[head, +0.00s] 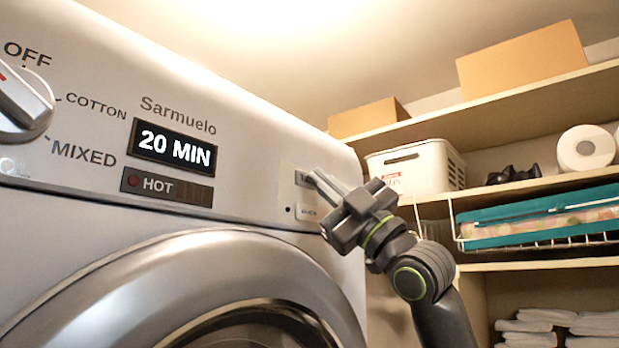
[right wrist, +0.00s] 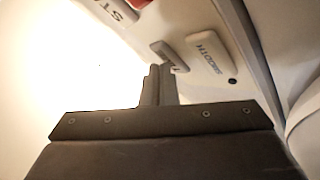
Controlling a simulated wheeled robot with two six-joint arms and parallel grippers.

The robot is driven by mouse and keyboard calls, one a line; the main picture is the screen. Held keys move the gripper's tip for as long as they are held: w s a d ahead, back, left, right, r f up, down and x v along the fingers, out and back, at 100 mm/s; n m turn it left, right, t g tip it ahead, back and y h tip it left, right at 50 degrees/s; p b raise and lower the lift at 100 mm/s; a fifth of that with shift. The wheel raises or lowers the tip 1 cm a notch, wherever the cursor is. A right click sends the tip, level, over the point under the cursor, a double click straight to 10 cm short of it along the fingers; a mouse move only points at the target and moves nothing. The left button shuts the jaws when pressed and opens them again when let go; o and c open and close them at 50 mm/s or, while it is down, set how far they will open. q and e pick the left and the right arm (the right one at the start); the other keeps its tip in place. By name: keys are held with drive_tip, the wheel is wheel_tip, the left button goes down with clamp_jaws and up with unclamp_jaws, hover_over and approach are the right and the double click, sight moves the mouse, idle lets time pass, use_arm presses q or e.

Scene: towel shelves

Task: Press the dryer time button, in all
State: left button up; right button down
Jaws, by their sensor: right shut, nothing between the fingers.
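The silver dryer (head: 260,120) fills the left of the head view. Its display (head: 173,148) reads 20 MIN. A small panel at its right end has an upper button (head: 300,178), partly covered by my gripper, and a lower labelled button (head: 312,208). My right gripper (head: 318,178) is shut and empty, its tips at the upper button. In the right wrist view, the tips (right wrist: 157,72) overlap the near edge of a button (right wrist: 167,50) whose label is mostly hidden; I cannot tell whether they touch. Beside it is a button marked SMOOTH (right wrist: 208,52). My left gripper is not in view.
A selector knob (head: 22,105) and a HOT indicator (head: 165,187) are on the dryer front. The round door (head: 200,275) bulges below. Shelves at right hold a white basket (head: 410,165), cardboard boxes (head: 525,62), a paper roll (head: 585,148) and folded towels (head: 530,325).

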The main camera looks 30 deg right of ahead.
drive_tip(key=shift+w, duration=0.1)
idle(0.5)
drive_tip(key=shift+s+d, duration=0.3)
drive_tip(key=shift+s, duration=0.5)
drive_tip(key=s, duration=0.1)
drive_tip(key=s+d+b, duration=0.1)
drive_tip(key=s, duration=0.1)
drive_tip(key=s+b, duration=0.1)
drive_tip(key=shift+s+d, duration=0.3)
drive_tip(key=shift+d, duration=0.1)
